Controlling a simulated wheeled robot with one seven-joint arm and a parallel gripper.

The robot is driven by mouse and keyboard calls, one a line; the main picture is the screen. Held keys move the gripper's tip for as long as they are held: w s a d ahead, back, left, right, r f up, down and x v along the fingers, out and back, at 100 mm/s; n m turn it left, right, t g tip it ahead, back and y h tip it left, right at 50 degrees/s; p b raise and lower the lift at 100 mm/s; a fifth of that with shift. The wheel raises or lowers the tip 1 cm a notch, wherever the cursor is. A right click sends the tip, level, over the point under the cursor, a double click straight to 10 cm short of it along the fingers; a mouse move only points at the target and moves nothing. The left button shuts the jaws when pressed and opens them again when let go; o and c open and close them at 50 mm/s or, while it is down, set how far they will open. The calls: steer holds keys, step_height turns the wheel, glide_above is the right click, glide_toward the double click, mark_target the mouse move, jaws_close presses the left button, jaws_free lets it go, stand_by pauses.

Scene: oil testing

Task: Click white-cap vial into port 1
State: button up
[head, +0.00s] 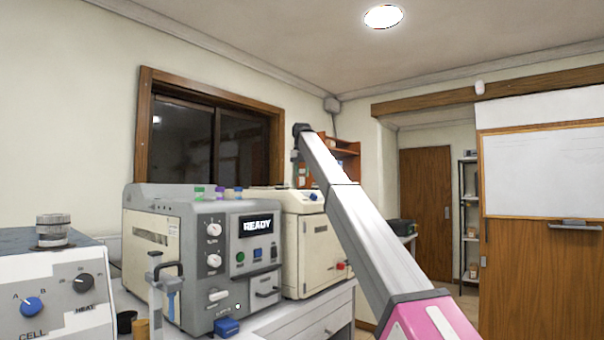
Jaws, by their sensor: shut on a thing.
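My arm reaches from the lower right up to a dark joint near the picture's middle. Beyond that joint it is hidden, and I cannot see my gripper. I cannot make out a white-cap vial. A grey tester (247,250) with a lit READY display (256,225) stands on the bench. A green cap (199,191), a purple cap (220,191) and a dark blue cap (238,192) show along its top. Whether they sit in ports is hidden, and no port number can be read.
A beige machine (312,250) stands right of the tester, partly behind my arm. A grey unit (55,290) with a blue knob is at the left. A small blue object (227,326) lies at the tester's front. A whiteboard (545,172) and a wooden door (427,210) are farther right.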

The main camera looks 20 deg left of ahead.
mark_target(302, 181)
steer(key=shift+f, duration=2.1)
stand_by(1.6)
steer(key=o, duration=1)
